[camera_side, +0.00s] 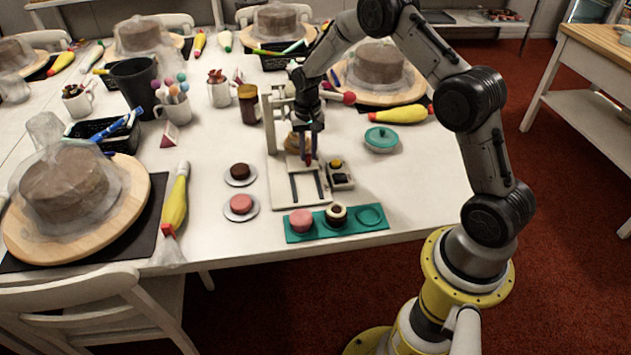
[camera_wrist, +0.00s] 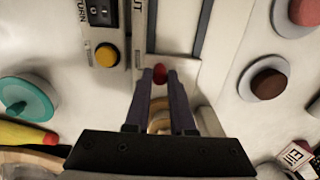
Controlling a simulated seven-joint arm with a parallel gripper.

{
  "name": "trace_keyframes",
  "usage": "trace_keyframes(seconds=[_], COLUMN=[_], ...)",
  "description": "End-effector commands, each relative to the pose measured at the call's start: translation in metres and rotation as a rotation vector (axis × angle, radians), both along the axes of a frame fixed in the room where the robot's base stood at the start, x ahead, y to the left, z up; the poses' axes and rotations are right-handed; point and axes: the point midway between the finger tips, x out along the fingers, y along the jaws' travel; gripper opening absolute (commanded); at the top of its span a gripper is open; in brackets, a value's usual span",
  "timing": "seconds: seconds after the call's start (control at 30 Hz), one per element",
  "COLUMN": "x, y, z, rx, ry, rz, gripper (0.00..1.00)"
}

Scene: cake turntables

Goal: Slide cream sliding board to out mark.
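The cream sliding board (camera_side: 292,162) lies on a pale stand with two dark rails (camera_side: 311,188). A red knob (camera_wrist: 160,73) at the board's front sits between my gripper's fingertips (camera_wrist: 160,76); both fingers appear to touch it. In the side view my gripper (camera_side: 308,157) points down at the knob, at the rear end of the rails. A tan round item (camera_side: 297,142) sits behind it, partly hidden by my gripper. The word OUT (camera_wrist: 138,8) is partly visible beside the rails in the wrist view.
A control box with a yellow button (camera_wrist: 107,55) is beside the rails. A teal tray (camera_side: 303,237) with small cakes stands in front. Two small cakes on saucers (camera_side: 241,206) are to the left; a teal lidded dish (camera_side: 381,139) is to the right. The stand's upright (camera_side: 270,125) is close by my gripper.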

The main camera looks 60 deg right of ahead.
Motion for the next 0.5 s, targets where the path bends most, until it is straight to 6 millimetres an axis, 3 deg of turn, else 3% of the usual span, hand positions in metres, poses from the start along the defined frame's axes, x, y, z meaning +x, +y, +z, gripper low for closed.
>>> trace_keyframes(seconds=[0.03,0.1,0.5], x=[0.0001,0.0001,-0.0027], y=[0.0002,0.0003,0.0038], z=[0.0001,0.0001,0.0008], rx=[0.001,0.001,0.001], ry=[-0.001,-0.001,0.000], rz=[0.000,0.000,0.000], gripper=[0.09,0.00,0.00])
